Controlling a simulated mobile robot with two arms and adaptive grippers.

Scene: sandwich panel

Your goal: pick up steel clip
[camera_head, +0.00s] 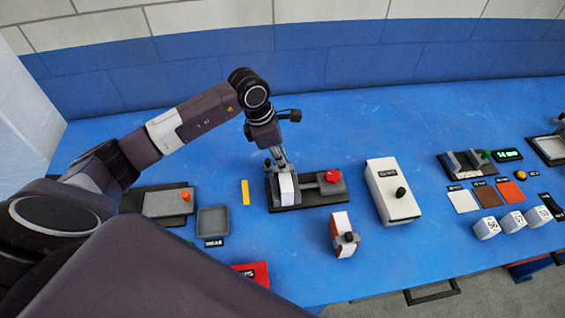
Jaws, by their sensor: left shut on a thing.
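My left gripper (280,164) reaches down over a black fixture (316,199) near the middle of the table. It is shut on a pale grey upright piece that looks like the steel clip (287,188). The piece stands at the fixture's left part, and its top is partly hidden by the fingers. I cannot tell whether it is clear of the fixture. The fixture also carries a grey bar and a red knob (332,176) on its right. My right gripper is not in view.
A yellow strip (245,192) and a grey tray (212,222) lie left of the fixture. Several small blocks and coloured pads lie farther right.

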